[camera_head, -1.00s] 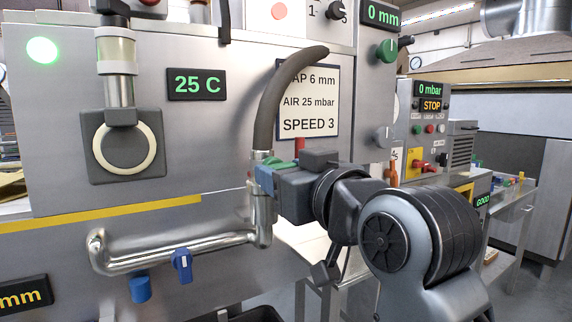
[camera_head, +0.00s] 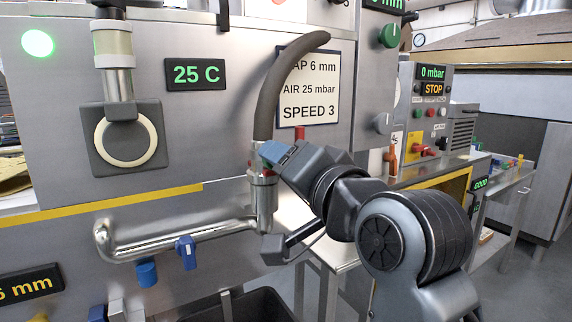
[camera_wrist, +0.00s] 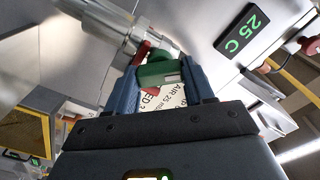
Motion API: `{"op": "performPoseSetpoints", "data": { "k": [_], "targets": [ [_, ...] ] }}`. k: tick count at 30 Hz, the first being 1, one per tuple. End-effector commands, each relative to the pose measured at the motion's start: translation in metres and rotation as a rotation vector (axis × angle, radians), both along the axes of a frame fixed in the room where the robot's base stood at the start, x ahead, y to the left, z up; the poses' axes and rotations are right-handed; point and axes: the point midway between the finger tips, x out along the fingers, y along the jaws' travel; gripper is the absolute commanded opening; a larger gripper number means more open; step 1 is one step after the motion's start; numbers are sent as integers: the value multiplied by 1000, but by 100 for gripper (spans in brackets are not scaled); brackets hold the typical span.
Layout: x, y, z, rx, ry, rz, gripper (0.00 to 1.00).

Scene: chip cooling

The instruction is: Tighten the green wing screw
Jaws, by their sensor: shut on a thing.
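The green wing screw (camera_wrist: 158,74) sits between the two blue fingers of my gripper (camera_wrist: 160,66) in the wrist view, against the metal pipe fitting (camera_wrist: 118,30). My gripper is shut on it. In the head view my gripper (camera_head: 271,153) is at the upper part of the upright fitting (camera_head: 264,205), just below the dark hose (camera_head: 276,90). The fingers and gripper body are tilted there, and they hide the green wing screw. A red part (camera_wrist: 142,52) lies close beside the screw in the wrist view.
The machine panel with a 25 C display (camera_head: 195,74) stands close behind. A dark bin (camera_head: 245,308) is below. The aisle at right looks open.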

Motion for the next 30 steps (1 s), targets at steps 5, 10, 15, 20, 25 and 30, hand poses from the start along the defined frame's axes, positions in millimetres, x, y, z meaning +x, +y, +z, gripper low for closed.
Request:
{"op": "performPoseSetpoints", "data": {
  "k": [5,10,15,20,25,30],
  "targets": [
    [0,0,-1,77,51,2,22],
    [0,1,-1,119,79,2,22],
    [0,1,-1,139,91,2,22],
    [0,1,-1,142,93,2,22],
    [0,1,-1,141,93,1,22],
    [0,0,-1,141,93,1,63]
  ]
}}
